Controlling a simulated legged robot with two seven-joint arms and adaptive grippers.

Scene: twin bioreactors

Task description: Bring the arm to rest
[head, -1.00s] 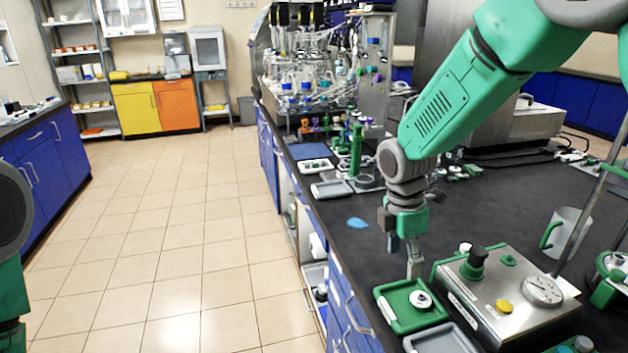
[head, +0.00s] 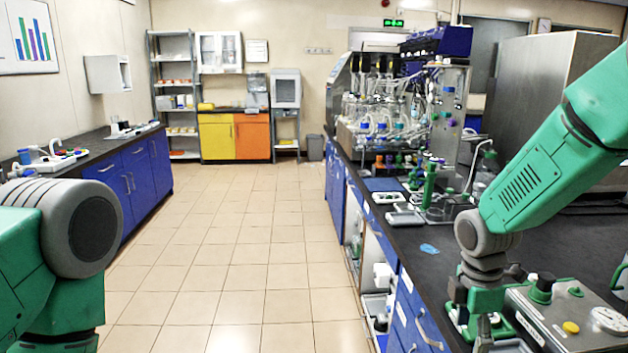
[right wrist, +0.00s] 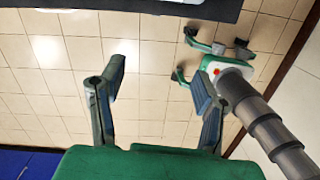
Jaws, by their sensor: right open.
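My right arm, green with grey joints, comes in from the right in the head view and reaches down at the front edge of the dark bench (head: 405,236). Its right gripper (head: 483,328) is low in that view, partly cut off by the bottom edge. In the right wrist view the right gripper (right wrist: 158,85) has its two dark fingers wide apart, with only tiled floor between them. It is open and empty. My left arm shows at the lower left of the head view; its gripper is out of the frame.
A steel device (head: 560,312) with a yellow button stands close beside the right gripper. A blue piece (head: 430,248) and a green upright holder (head: 429,184) are farther along the bench, before the glass bioreactors (head: 385,105). The tiled floor (head: 230,240) is clear.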

